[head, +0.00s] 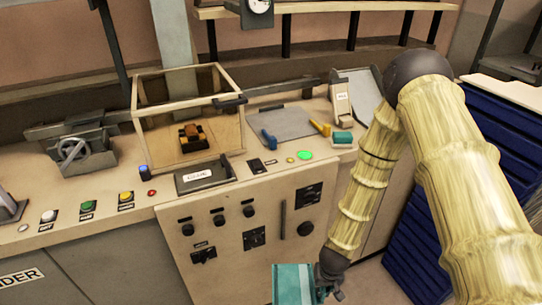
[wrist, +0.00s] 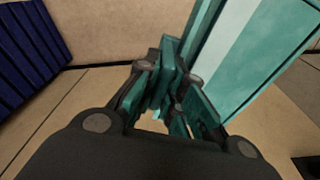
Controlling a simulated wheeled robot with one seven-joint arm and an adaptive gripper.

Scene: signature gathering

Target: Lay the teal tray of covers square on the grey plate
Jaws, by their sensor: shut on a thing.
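The teal tray (head: 292,284) hangs at the bottom edge of the head view, in front of the bench and below its top. It is cut off by the frame, and I cannot tell any covers apart in it. My gripper (head: 326,288) is at its right side, shut on it. In the wrist view, the fingers (wrist: 172,100) close on a teal part, and the tray (wrist: 262,65) stretches away to the upper right, slanted. The grey plate (head: 288,124) lies on the bench top, well above and apart from the tray, with its visible middle bare.
A blue tool (head: 268,139) and a yellow-handled one (head: 320,128) sit at the plate's sides. A glass-sided box (head: 190,120) stands left of it. A small teal block (head: 342,137) and a tilted holder (head: 342,105) are at its right.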

